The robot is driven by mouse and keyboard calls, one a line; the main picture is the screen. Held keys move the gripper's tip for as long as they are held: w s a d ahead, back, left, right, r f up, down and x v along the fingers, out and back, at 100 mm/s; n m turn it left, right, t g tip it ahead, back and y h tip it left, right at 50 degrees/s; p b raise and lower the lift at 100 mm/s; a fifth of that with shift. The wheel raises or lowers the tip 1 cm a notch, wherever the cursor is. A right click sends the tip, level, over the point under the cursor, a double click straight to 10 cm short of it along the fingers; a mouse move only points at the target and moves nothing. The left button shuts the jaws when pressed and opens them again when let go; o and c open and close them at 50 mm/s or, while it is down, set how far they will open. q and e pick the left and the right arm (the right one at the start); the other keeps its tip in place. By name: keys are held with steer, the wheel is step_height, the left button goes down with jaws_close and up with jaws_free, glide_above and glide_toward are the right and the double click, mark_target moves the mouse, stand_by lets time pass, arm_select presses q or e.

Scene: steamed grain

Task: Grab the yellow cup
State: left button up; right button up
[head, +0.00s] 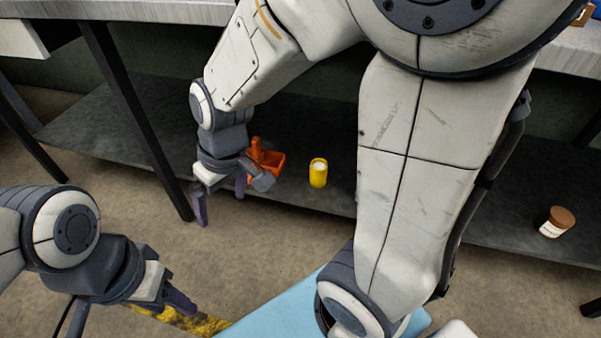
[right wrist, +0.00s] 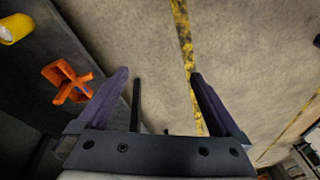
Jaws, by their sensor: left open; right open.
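The yellow cup (head: 318,175) stands upright on the dark lower shelf, with something pale at its top. It also shows at the upper left corner of the right wrist view (right wrist: 14,29), cut by the edge. My right gripper (head: 220,202) is open and empty, in front of the shelf and left of the cup, apart from it. In the right wrist view its purple fingers (right wrist: 160,78) are spread over bare floor. My left gripper (head: 178,298) is low at the left, far from the cup, open and seemingly empty.
A brown-lidded jar (head: 556,222) is on the shelf at right. A dark table leg (head: 135,120) stands left of my right gripper.

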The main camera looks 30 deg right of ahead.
steer(key=w+d+f+m+t+b, duration=0.1)
steer(key=w+d+f+m+b, duration=0.25)
steer(key=w+d+f, duration=0.55)
steer(key=m+t+h+b, duration=0.2)
steer(key=m+h+b, duration=0.1)
steer(key=m+b, duration=0.15)
glide_toward(317, 171)
steer(key=w+d+x, duration=0.1)
steer(key=x, duration=0.4)
steer(key=shift+n, duration=0.3)
steer(key=b+x, duration=0.2)
steer(key=x, duration=0.1)
steer(key=b+x, duration=0.1)
steer(key=x, duration=0.1)
steer(key=shift+s+d, duration=0.2)
steer(key=shift+s, duration=0.1)
steer(key=b+x, duration=0.2)
steer(key=x, duration=0.1)
steer(key=b+x, duration=0.1)
steer(key=x, duration=0.1)
steer(key=shift+w+d, duration=0.25)
steer(key=shift+d, duration=0.05)
arm_select(q)
step_height(317, 171, down, 16)
steer(key=shift+r, duration=0.15)
arm_select(e)
steer(key=shift+r, duration=0.1)
steer(key=c, duration=1.5)
